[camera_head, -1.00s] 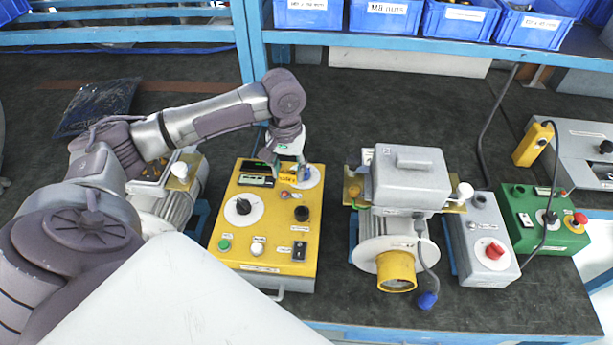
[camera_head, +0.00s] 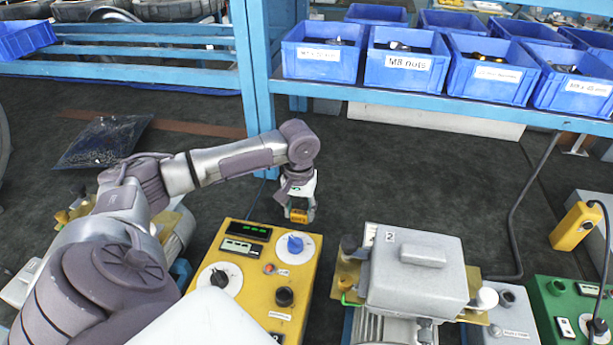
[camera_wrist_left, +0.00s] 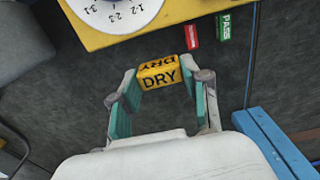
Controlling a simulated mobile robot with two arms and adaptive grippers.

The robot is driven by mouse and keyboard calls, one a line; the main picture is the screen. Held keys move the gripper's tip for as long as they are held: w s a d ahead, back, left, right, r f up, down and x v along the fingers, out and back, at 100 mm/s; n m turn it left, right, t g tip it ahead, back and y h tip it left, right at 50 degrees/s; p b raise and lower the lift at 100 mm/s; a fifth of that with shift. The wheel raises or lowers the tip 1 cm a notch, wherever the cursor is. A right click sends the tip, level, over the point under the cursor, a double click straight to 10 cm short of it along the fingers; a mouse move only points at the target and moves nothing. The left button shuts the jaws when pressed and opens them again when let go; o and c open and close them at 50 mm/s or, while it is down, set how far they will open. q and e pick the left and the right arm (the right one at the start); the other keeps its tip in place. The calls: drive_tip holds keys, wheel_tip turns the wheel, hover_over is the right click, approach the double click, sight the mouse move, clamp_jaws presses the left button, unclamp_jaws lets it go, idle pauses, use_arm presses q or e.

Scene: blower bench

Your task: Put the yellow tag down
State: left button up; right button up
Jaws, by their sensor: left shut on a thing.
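My left gripper (camera_head: 300,212) is shut on the yellow tag (camera_head: 302,216). It holds the tag behind the yellow control box (camera_head: 235,262), past the box's back right part. In the left wrist view, the yellow tag (camera_wrist_left: 160,75) is a small block marked "DRY" in black, between the tips of the teal-padded fingers of my left gripper (camera_wrist_left: 160,78). The dark bench top shows below it. I cannot tell how high it is above the bench. My right gripper is not in view.
In the left wrist view, a red tag (camera_wrist_left: 192,37) and a green PASS tag (camera_wrist_left: 223,27) lie beside the yellow box's edge. A blue upright (camera_head: 257,90) and shelf bins (camera_head: 406,62) stand behind. A grey motor unit (camera_head: 415,275) is at right. The rear bench is mostly clear.

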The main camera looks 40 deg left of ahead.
use_arm(q)
wheel_tip(320, 180, down, 2)
drive_tip(key=shift+w+f, duration=0.1)
drive_tip(key=shift+f, duration=0.15)
wheel_tip(320, 180, down, 4)
drive_tip(key=shift+f+p, duration=0.3)
drive_tip(key=shift+f, duration=1.8)
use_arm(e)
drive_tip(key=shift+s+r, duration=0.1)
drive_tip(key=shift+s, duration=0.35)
use_arm(q)
drive_tip(key=shift+f, duration=0.15)
drive_tip(key=shift+f, duration=0.4)
drive_tip(key=o, duration=1)
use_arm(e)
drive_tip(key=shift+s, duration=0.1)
use_arm(q)
wheel_tip(320, 180, up, 13)
drive_tip(key=shift+r+b, duration=0.1)
drive_tip(key=shift+b, duration=0.35)
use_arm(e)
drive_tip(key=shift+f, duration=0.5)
